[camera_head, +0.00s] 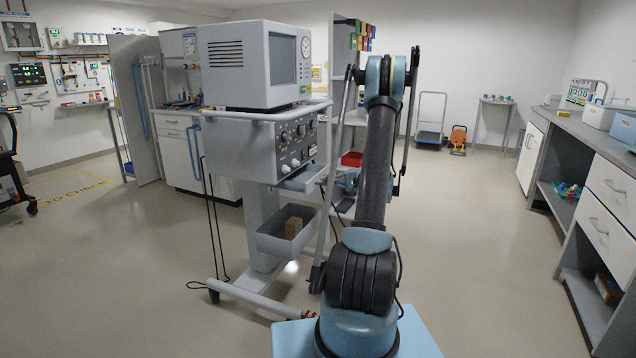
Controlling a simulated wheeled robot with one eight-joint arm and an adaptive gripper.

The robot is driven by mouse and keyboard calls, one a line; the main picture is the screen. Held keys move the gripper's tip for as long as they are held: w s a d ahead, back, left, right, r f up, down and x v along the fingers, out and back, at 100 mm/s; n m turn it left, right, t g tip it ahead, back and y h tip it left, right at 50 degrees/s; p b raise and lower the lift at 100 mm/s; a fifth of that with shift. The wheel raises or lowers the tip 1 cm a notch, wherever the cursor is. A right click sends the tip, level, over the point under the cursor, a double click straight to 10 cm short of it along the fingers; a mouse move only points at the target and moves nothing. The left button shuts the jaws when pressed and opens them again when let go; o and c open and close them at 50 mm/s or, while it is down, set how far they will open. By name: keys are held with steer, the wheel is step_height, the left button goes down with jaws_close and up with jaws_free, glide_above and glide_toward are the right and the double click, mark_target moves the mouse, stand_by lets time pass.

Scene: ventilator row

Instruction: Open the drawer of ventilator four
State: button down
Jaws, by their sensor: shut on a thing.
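One grey ventilator (250,150) stands on a wheeled stand just left of my arm, with a screen unit on top and a panel of knobs on its front. I cannot read a number on it. A shallow light-grey drawer (300,181) sticks out below the knob panel, partly open. My gripper (328,182) is at the drawer's front, shut on its handle. The handle is too small to make out, and my arm partly covers the wrist.
An open grey bin (287,234) holding a brown box (293,228) hangs lower on the stand. The stand's leg (262,299) reaches across the floor towards my base. A counter with drawers (606,195) runs along the right. The floor between is clear.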

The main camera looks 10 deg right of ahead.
steer(key=shift+s+d+f, duration=0.1)
steer(key=shift+s+d, duration=0.35)
steer(key=shift+d, duration=0.2)
steer(key=c, duration=1.7)
jaws_free()
steer(key=v, duration=1.2)
steer(key=shift+a, duration=0.1)
